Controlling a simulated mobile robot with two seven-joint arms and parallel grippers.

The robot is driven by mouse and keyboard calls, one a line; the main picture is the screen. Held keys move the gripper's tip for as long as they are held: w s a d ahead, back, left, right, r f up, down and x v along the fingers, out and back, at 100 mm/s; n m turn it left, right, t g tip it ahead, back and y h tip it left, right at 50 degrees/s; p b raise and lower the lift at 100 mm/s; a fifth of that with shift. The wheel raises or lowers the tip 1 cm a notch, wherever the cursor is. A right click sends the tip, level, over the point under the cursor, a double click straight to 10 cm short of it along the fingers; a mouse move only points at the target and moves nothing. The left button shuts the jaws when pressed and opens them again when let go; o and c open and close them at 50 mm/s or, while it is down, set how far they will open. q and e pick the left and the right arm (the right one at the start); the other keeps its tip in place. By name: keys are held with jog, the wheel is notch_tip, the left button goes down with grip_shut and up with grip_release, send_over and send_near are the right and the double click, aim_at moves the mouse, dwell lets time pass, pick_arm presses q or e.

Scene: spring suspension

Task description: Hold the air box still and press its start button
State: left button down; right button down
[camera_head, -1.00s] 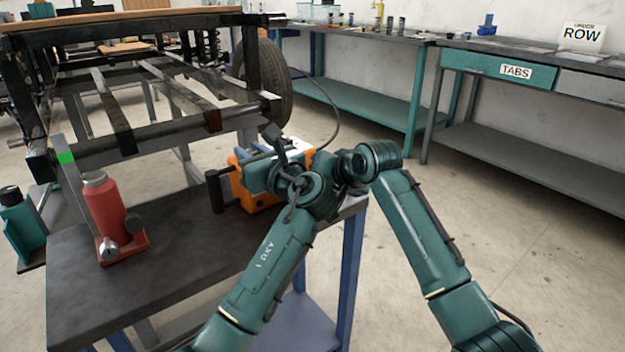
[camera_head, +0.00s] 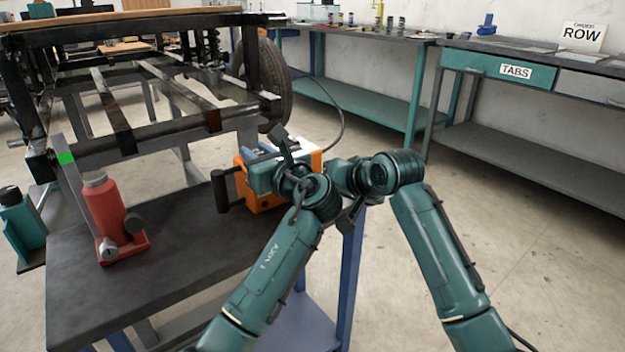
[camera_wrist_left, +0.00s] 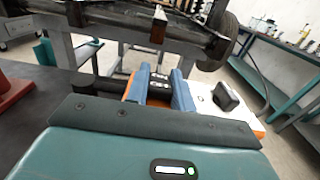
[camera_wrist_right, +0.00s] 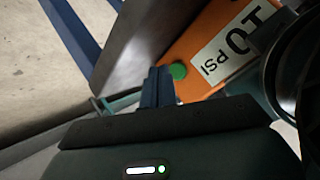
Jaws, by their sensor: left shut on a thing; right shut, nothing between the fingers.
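The air box (camera_head: 242,183) is orange with a white end and stands on the dark bench, near its right corner. My left gripper is shut on it from above; its blue fingers (camera_wrist_left: 160,82) straddle a part of the box top in the left wrist view. The right wrist view shows the box's orange face (camera_wrist_right: 205,45) with a "10 PSI" label and a round green button (camera_wrist_right: 178,71). My right gripper (camera_wrist_right: 158,76) is shut and empty, its tips right beside the button. I cannot tell whether they touch it. My arms hide this side in the head view.
A red bottle jack (camera_head: 108,215) stands on the bench (camera_head: 175,255) to the left. A black chassis frame with a tyre (camera_head: 272,85) is behind. A dark hose (camera_head: 340,115) runs behind the box. Workbenches (camera_head: 545,75) line the wall; the floor at right is clear.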

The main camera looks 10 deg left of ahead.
pick_arm(q)
jog(key=shift+a, duration=0.2)
pick_arm(e)
jog(key=s, duration=0.1)
jog(key=s+d, duration=0.1)
jog(key=shift+s+d, duration=0.2)
jog(key=shift+s, duration=0.1)
pick_arm(q)
jog(key=shift+d, duration=0.1)
